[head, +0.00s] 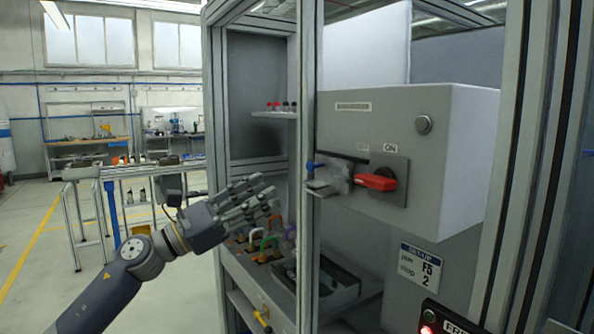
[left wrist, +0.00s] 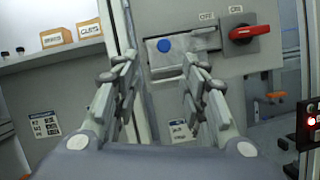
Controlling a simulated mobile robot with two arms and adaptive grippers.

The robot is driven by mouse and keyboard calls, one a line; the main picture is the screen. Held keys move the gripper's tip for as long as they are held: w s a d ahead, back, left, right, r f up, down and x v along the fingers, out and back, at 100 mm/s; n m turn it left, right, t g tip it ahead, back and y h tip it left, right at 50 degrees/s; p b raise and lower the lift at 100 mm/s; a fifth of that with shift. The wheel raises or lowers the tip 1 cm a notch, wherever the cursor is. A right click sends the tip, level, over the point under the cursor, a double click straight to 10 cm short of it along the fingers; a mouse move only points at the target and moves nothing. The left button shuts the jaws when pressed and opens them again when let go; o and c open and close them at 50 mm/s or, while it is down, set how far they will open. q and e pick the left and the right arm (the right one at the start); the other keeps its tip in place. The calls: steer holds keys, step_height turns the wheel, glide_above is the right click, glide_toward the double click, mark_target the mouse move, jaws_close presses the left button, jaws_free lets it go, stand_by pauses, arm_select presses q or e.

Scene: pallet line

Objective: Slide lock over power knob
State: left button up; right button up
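The power knob (head: 376,182) is a red handle on a grey plate on the front of the grey control box; it lies roughly level. It also shows at the upper right of the left wrist view (left wrist: 250,34). The lock (head: 326,186) is a pale sliding plate with a blue knob, left of the power knob and apart from it. In the left wrist view the lock (left wrist: 203,43) lies beyond my fingers. My left gripper (head: 268,197) is open and empty, left of the lock and outside the frame post. My right gripper is out of view.
A vertical frame post (head: 308,130) stands between my left gripper and the lock. Below are coloured padlocks (head: 268,243) on a shelf and a dark tray (head: 335,290). A label sign (head: 420,270) hangs under the control box (head: 390,120). Open floor lies at left.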

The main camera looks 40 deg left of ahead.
mark_target(308, 167)
arm_select(q)
steer(key=p+x, duration=0.2)
steer(key=x, duration=0.1)
steer(key=p+x, duration=0.2)
steer(key=x, duration=0.1)
steer(key=p+x, duration=0.2)
steer(key=x, duration=0.1)
steer(key=shift+d+r, duration=0.45)
steer(key=shift+r, duration=0.05)
steer(key=shift+w+d+p, duration=0.25)
steer(key=shift+w+p, duration=0.05)
steer(key=shift+w, duration=0.25)
